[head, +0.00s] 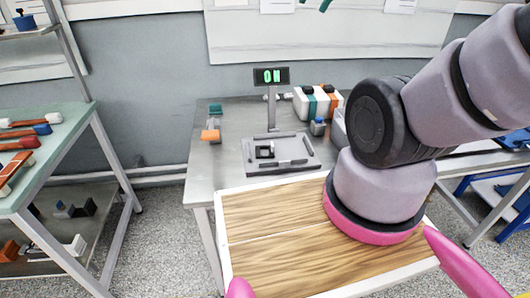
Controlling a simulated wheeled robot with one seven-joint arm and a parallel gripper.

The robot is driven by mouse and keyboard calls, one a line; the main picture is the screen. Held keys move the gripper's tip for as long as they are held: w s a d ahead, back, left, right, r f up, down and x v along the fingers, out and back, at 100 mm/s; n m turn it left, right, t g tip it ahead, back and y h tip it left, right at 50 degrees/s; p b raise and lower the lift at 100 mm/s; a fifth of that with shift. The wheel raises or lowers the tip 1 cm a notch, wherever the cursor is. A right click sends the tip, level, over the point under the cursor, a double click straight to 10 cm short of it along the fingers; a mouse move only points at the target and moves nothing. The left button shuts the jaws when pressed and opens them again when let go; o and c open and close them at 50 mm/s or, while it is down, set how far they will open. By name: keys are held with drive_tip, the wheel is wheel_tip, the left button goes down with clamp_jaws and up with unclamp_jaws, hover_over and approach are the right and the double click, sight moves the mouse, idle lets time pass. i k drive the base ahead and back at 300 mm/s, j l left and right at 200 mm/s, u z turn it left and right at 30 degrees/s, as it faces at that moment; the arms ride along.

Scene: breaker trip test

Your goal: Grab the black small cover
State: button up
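A small black block-like piece (265,152), which may be the black small cover, sits on the left part of a grey base plate (285,166) on the metal table. Its exact shape is too small to tell. A dark display reading green "ON" (271,77) stands on a post behind the plate. My arm rises at the right and leaves the picture. A small green shape cut by the top edge cannot be identified.
Orange and teal parts (211,130) lie left of the plate. Several white, teal and orange blocks (318,103) stand behind it, at the right. A side table (62,135) with coloured tools is at the left. Bare metal tabletop (202,181) lies left of the plate.

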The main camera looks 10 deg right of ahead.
sight(257, 148)
drive_tip(key=j+z, duration=0.15)
drive_tip(key=j, duration=0.3)
drive_tip(key=j+z, duration=0.15)
drive_tip(key=j, duration=0.3)
drive_tip(key=k+j+z, duration=0.1)
drive_tip(key=j, duration=0.35)
drive_tip(key=k+j+z, duration=0.15)
drive_tip(key=j, duration=0.3)
drive_tip(key=j+z, duration=0.15)
drive_tip(key=j, duration=0.3)
drive_tip(key=k+j+z, duration=0.15)
drive_tip(key=j, duration=0.25)
